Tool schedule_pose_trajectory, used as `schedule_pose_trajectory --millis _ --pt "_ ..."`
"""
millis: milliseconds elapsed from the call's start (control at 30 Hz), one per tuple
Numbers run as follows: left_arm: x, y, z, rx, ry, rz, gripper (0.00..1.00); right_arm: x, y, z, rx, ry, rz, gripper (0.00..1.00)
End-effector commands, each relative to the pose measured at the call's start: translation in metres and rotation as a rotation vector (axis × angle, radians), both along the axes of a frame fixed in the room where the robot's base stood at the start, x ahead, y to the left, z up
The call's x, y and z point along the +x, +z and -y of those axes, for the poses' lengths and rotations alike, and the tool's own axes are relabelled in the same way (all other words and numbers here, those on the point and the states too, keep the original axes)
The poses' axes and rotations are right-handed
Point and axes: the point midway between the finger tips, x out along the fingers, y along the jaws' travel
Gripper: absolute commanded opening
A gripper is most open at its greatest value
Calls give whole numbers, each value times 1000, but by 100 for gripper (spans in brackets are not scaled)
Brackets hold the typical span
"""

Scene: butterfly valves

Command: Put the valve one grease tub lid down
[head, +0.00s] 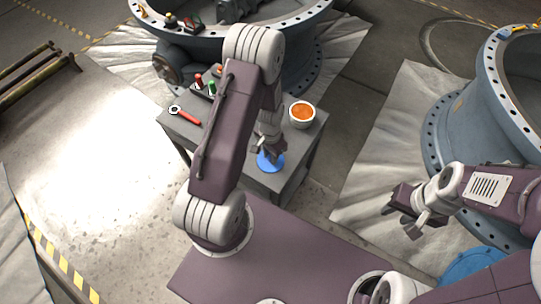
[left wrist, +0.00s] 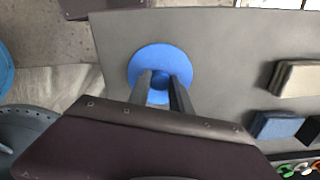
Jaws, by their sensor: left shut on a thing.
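The blue round lid (head: 270,161) is at the front end of the grey side table. My left gripper (head: 266,148) comes down on it from above. In the left wrist view, the lid (left wrist: 150,57) lies flat below the fingers of my left gripper (left wrist: 163,82), which are shut on its raised middle knob. I cannot tell whether the lid touches the table top. The grease tub (head: 302,115) stands uncovered on the table just beyond the lid, with orange grease showing. My right gripper (head: 400,220) is open and empty, out to the right.
The table (head: 235,150) also carries a red wrench (head: 186,116) and small bottles (head: 198,82). The left wrist view shows a beige block (left wrist: 298,78) and a blue block (left wrist: 276,125). Large flanged valve bodies stand behind (head: 305,25) and at right (head: 475,110). The near table top is clear around the lid.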

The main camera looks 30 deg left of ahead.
Motion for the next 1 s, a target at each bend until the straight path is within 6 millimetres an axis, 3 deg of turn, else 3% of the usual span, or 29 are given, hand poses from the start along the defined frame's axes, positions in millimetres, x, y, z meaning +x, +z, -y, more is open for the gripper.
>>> schedule_pose_trajectory --millis 267,300,333,367,633,733,1000 --pt "0 -4 0 0 0 0 0 0 -3 0 0 0 0 36" --pt "0 -2 0 0 0 1 36 0 -2 0 0 0 0 36" --pt "0 -2 0 0 0 1 45 0 -2 0 0 0 0 36" --pt "0 -2 0 0 0 1 47 0 -2 0 0 0 0 36" --pt "1 -1 0 0 0 1 47 0 -1 0 0 0 0 36" --pt "1 8 0 1 0 3 47 0 3 0 0 0 0 36" --pt "2 77 0 1 0 7 47 0 17 0 0 0 0 36"
